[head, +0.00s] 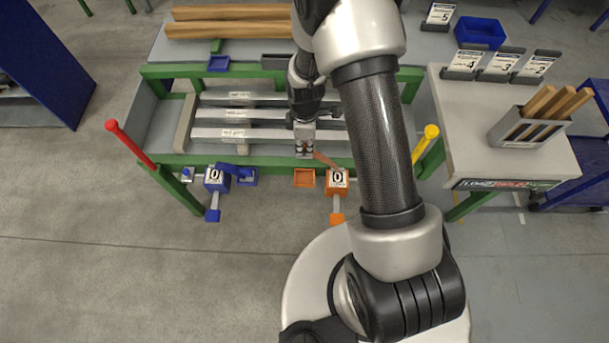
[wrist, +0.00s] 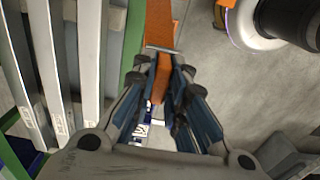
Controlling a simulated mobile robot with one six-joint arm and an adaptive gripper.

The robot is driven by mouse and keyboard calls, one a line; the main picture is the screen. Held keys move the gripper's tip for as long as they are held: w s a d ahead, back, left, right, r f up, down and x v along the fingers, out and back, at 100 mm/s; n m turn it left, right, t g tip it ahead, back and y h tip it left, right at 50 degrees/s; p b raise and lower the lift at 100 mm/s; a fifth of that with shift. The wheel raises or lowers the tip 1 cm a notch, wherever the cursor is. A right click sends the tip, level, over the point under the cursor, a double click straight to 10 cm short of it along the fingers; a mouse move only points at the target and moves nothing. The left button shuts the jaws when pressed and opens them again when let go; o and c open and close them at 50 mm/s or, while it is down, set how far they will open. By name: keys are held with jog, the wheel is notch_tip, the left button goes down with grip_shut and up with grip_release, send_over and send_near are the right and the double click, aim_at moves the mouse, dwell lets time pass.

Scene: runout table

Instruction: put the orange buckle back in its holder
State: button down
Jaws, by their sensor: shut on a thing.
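My gripper (head: 305,150) is over the green front rail of the runout table, its jaws shut on the orange buckle (wrist: 161,78). In the wrist view the buckle sits between the blue-grey fingers, with a grey metal bar across its strap end. The orange strap (head: 325,160) runs from my gripper to the orange "0" box (head: 337,182). The orange holder (head: 304,178), a small square tray on the rail's front side, is just below my gripper in the head view and looks empty. The buckle's tip is partly hidden by the fingers.
The blue "0" box (head: 217,178) and blue holder (head: 248,177) stand to the left, with a blue strap between them. Grey bars (head: 240,115) lie behind the rail. Red (head: 130,142) and yellow (head: 426,142) handles stick up at either end.

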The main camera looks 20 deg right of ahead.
notch_tip(320, 180, down, 18)
jog(key=b, duration=0.5)
jog(key=shift+f, duration=0.2)
jog(key=shift+r, duration=0.1)
jog(key=c, duration=2.1)
grip_release()
jog(key=shift+f, duration=0.25)
jog(key=o, duration=0.5)
jog(key=shift+r, duration=0.1)
